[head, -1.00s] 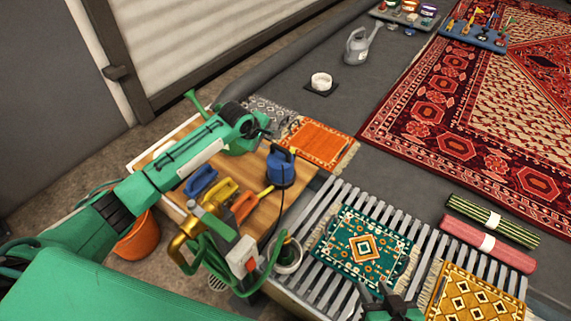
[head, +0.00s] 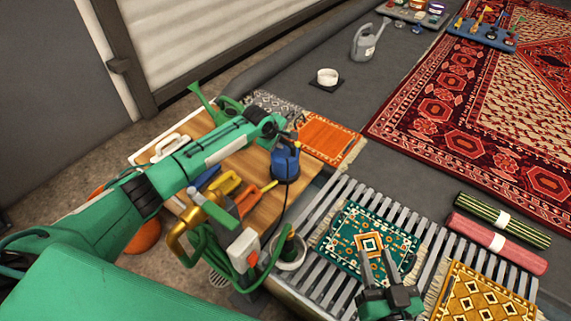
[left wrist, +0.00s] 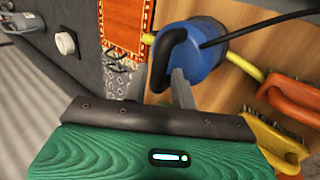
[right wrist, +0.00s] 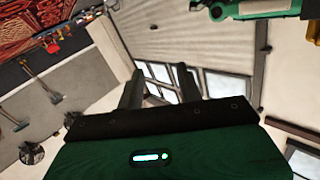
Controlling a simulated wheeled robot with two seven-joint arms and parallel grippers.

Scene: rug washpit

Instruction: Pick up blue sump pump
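The blue sump pump (head: 286,165) stands on the wooden bench top beside the slatted rack. It has a black top handle, a yellow outlet and a dark cable. In the left wrist view the pump (left wrist: 208,58) is close ahead, its black handle (left wrist: 170,58) near the gap between the fingers. My left gripper (head: 290,138) is at the top of the pump; its fingers look apart, and I cannot tell whether they touch the handle. My right gripper (head: 380,258) is open and empty above the teal rug on the rack.
Yellow and orange brushes (head: 250,200), a green hose (head: 215,250) and a grey-and-orange device crowd the bench near the pump. An orange mat (head: 328,138) lies behind it. The slatted rack (head: 318,215) holds small rugs (head: 368,243). Rolled rugs (head: 497,242) lie to the right.

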